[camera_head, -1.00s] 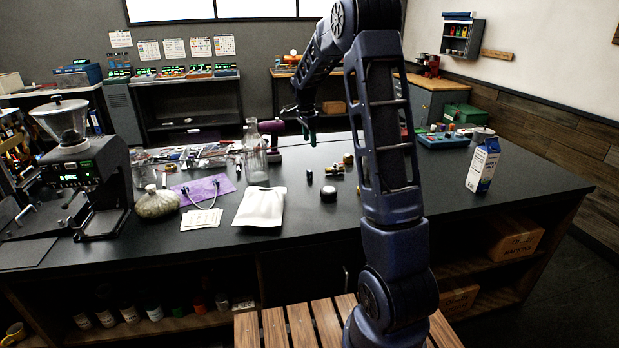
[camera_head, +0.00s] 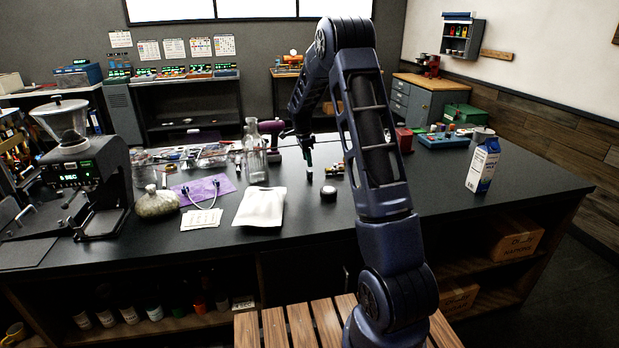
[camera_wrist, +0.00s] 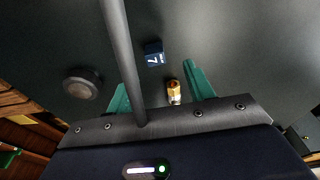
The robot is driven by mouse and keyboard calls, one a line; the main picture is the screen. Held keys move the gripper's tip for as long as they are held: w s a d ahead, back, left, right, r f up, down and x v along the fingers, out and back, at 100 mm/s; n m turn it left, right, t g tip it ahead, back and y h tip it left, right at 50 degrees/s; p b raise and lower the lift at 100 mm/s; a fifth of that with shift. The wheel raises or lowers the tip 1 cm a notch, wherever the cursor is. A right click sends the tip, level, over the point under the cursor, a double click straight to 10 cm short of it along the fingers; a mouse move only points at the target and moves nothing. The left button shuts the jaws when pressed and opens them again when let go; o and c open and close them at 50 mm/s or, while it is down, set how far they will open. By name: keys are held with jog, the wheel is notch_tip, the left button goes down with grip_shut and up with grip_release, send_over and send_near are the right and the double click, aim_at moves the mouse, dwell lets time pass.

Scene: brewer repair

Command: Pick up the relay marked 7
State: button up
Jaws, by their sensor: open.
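The relay marked 7 (camera_wrist: 154,54) is a small dark blue block with a white 7. In the wrist view it lies on the black worktop just beyond and between my fingertips. My gripper (camera_wrist: 157,88) is open with green fingers and holds nothing. A small brass and white cylindrical part (camera_wrist: 174,92) lies close to the right finger. In the head view my gripper (camera_head: 309,166) points down just above the worktop, and I cannot make out the relay there.
A round dark puck-like part (camera_head: 328,193) stands near the gripper; it also shows in the wrist view (camera_wrist: 82,83). A milk carton (camera_head: 483,165) stands right. The front worktop is mostly clear.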

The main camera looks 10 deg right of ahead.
aim_at(309, 171)
jog(key=f, duration=0.5)
jog(key=shift+s+d, duration=0.3)
jog(key=shift+d, duration=0.05)
jog(key=shift+c, duration=0.2)
jog(key=c, duration=1)
